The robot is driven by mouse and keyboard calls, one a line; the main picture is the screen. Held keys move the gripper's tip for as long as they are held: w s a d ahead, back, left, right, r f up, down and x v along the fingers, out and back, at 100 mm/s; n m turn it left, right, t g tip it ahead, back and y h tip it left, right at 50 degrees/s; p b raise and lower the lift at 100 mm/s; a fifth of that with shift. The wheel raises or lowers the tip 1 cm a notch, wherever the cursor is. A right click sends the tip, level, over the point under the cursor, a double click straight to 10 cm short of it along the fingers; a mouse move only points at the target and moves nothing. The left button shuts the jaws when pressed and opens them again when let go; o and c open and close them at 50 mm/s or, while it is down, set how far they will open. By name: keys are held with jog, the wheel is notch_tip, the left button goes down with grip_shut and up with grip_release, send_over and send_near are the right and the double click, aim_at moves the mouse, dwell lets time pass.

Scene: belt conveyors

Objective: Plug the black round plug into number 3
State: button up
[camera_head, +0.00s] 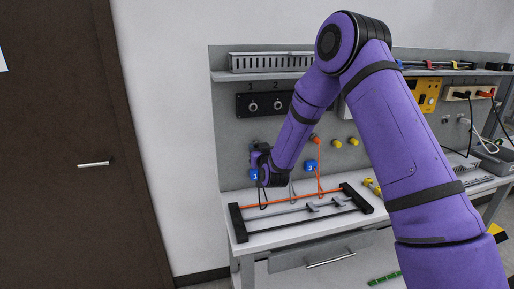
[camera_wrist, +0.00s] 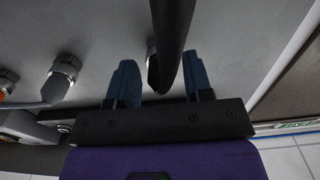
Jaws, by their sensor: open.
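My gripper (camera_head: 262,165) is at the back panel, over the blue marker numbered 1 (camera_head: 255,175). The wrist view shows my gripper (camera_wrist: 159,62) open, with its two blue fingers apart. A thick black cylindrical piece (camera_wrist: 172,38), perhaps the black plug or its cable, passes between the fingers; I cannot tell whether it touches either one. A metal connector (camera_wrist: 151,48) shows partly behind it. The blue marker numbered 3 (camera_head: 311,166) is on the panel to the right of my gripper. An orange cable (camera_head: 318,155) hangs from an orange plug above it.
A black-ended rack (camera_head: 238,222) lies on the bench below. A black panel with two sockets (camera_head: 264,104) is above. More metal connectors (camera_wrist: 64,70) show in the wrist view. A brown door (camera_head: 60,140) is at left.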

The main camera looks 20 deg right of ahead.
jog(key=c, duration=0.8)
jog(key=shift+s, duration=0.1)
jog(key=shift+s, duration=2.45)
